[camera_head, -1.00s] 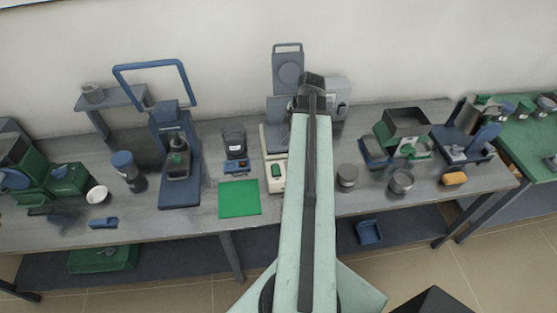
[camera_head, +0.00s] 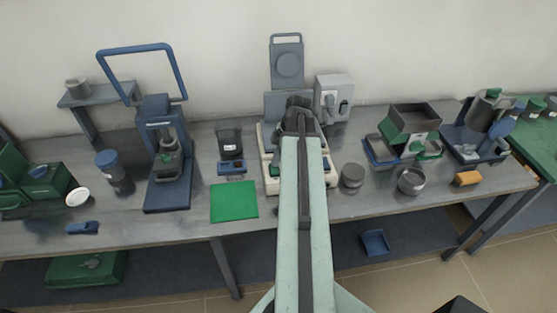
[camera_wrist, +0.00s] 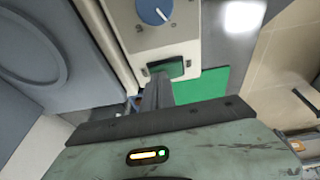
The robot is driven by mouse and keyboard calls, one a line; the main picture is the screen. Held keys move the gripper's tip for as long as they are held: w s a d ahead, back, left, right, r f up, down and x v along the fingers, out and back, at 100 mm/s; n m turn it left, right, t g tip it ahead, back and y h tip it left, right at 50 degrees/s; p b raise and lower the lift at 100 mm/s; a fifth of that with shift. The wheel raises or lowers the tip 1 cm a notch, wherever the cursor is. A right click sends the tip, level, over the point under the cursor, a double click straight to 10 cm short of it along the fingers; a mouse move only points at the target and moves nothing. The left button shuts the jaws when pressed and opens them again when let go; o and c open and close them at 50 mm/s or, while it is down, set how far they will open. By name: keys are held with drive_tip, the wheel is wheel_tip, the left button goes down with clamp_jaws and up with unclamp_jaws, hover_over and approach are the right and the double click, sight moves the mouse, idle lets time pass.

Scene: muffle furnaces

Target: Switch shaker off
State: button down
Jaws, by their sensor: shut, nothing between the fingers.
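The shaker appears to be the cream-based machine (camera_head: 268,142) at the middle of the bench, partly hidden behind my arm. In the wrist view its cream front panel (camera_wrist: 185,52) carries a blue dial (camera_wrist: 153,10) with a white pointer mark and a green switch (camera_wrist: 168,68) in a dark recess. The switch also shows at the left edge of my arm in the head view (camera_head: 274,170). My gripper (camera_wrist: 157,84) is shut and empty. Its fingertips overlap the switch's edge in the picture; I cannot tell whether they touch. In the head view the fingertips are hidden.
A green mat (camera_head: 234,202) lies left of the machine. A grey upright panel with a round disc (camera_head: 288,66) stands behind it, and a grey box (camera_head: 334,98) stands behind at right. A round grey tin (camera_head: 352,176) and a metal bowl (camera_head: 411,181) are to the right.

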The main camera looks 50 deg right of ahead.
drive_tip(key=shift+w+d+f+b, duration=0.1)
drive_tip(key=shift+f+b, duration=0.25)
drive_tip(key=shift+f, duration=0.05)
drive_tip(key=shift+r, duration=0.2)
drive_tip(key=shift+s+a+r+p, duration=0.1)
drive_tip(key=shift+s+a+p, duration=0.25)
drive_tip(key=shift+s+a, duration=0.25)
